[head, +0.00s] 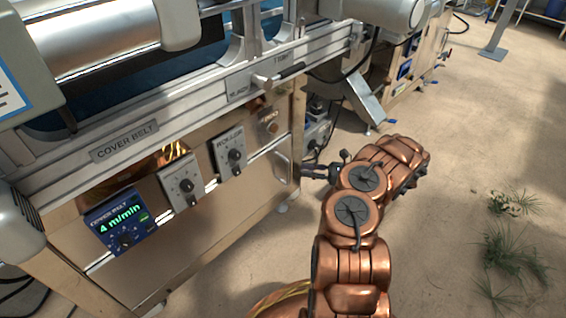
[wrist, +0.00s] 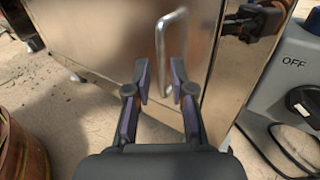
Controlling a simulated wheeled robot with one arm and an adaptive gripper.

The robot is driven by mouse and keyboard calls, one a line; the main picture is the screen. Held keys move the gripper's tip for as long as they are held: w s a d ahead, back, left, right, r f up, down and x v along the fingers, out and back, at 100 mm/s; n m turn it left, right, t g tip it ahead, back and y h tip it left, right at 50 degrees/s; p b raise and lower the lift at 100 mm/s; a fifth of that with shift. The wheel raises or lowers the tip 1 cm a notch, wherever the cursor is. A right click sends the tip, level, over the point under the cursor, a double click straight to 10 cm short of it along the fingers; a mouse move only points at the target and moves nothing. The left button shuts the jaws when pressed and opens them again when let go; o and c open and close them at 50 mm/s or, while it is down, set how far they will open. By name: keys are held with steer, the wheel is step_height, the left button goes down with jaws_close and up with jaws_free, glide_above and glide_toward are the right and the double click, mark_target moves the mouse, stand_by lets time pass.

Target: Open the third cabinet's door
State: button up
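A tan metal cabinet door (head: 222,226) closes the machine's lower body in the head view. It also shows in the wrist view (wrist: 110,35), where it looks shut. A pale bar handle (wrist: 162,48) stands upright near the door's right edge; it also shows in the head view (head: 283,166). My gripper (wrist: 160,80) is open, with one dark finger on each side of the handle's lower part in the picture. I cannot tell whether the fingers reach around the bar or stop short of it. In the head view my gripper (head: 308,172) is beside the handle, small and partly shadowed.
Above the door are a blue display (head: 122,222), two knob boxes (head: 182,184) and a COVER BELT label (head: 124,142). A grey box with an OFF switch (wrist: 293,85) stands right of the cabinet. Open floor (head: 455,235) with grass tufts (head: 512,255) lies to the right.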

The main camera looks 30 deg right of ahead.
steer(key=b, duration=0.3)
glide_above(287, 182)
steer(key=shift+w+d, duration=0.2)
steer(key=shift+d, duration=0.05)
jaws_close()
stand_by(0.5)
